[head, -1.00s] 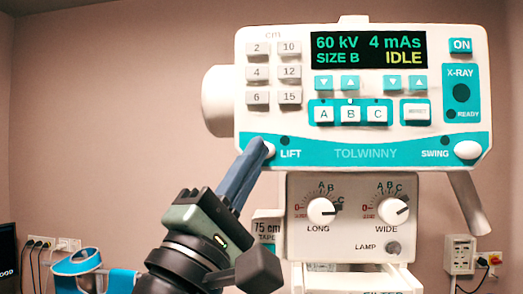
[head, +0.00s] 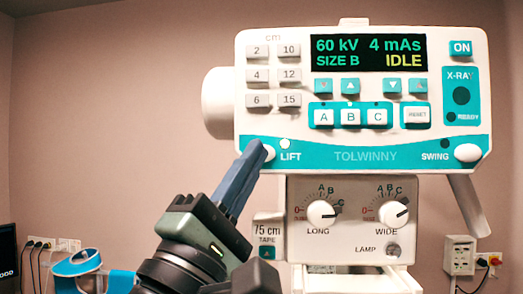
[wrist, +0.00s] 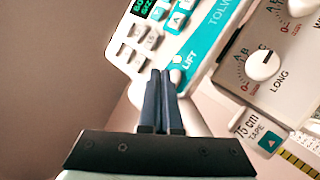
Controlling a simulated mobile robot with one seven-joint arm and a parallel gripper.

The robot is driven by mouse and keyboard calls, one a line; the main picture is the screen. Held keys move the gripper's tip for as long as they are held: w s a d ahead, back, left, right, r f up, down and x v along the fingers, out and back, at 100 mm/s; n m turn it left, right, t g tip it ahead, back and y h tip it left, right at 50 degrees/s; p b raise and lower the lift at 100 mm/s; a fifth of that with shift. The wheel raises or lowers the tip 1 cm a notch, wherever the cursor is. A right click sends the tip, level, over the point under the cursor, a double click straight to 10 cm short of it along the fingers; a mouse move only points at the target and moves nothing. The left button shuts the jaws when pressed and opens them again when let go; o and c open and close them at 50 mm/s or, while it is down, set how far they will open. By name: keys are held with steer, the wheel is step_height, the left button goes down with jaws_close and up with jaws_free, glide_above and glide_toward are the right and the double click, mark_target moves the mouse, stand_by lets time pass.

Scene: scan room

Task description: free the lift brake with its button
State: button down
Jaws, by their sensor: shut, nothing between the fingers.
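The white X-ray control head (head: 300,122) faces me, with a teal band along its bottom. The white round LIFT button (head: 269,153) is at the left end of this band, partly hidden by my fingers. The small lamp (head: 285,143) above the LIFT label is lit white. My gripper (head: 262,146) is shut and empty, its blue fingertips at the LIFT button, seemingly touching it. In the wrist view the shut fingers (wrist: 160,74) point at the button (wrist: 177,76), whose edge shows just right of the tips.
The white SWING button (head: 468,152) is at the band's right end, its lamp (head: 445,143) dark. The display (head: 368,51) reads IDLE. Below hangs a box with LONG (head: 321,211) and WIDE (head: 393,212) knobs. Open room lies left of the head.

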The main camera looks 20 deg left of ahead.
steer(key=shift+s, duration=0.15)
steer(key=shift+s+d+p, duration=0.2)
steer(key=shift+s+d, duration=0.05)
steer(key=shift+s, duration=0.5)
steer(key=shift+s+d+p, duration=0.2)
steer(key=shift+s, duration=0.6)
steer(key=shift+s+d+p, duration=0.2)
steer(key=shift+s+d, duration=0.05)
steer(key=shift+s, duration=0.5)
steer(key=s+d+f+m+y+b, duration=0.1)
steer(key=d+f+m+b, duration=0.1)
steer(key=d+m, duration=0.5)
steer(key=s+d+f+m+t+y+b, duration=0.1)
steer(key=s+d+m+y+b, duration=0.1)
steer(key=d+m+b, duration=0.2)
steer(key=d+m, duration=0.3)
steer(key=m, duration=0.5)
steer(key=shift+d+f, duration=0.2)
steer(key=shift+f, duration=0.15)
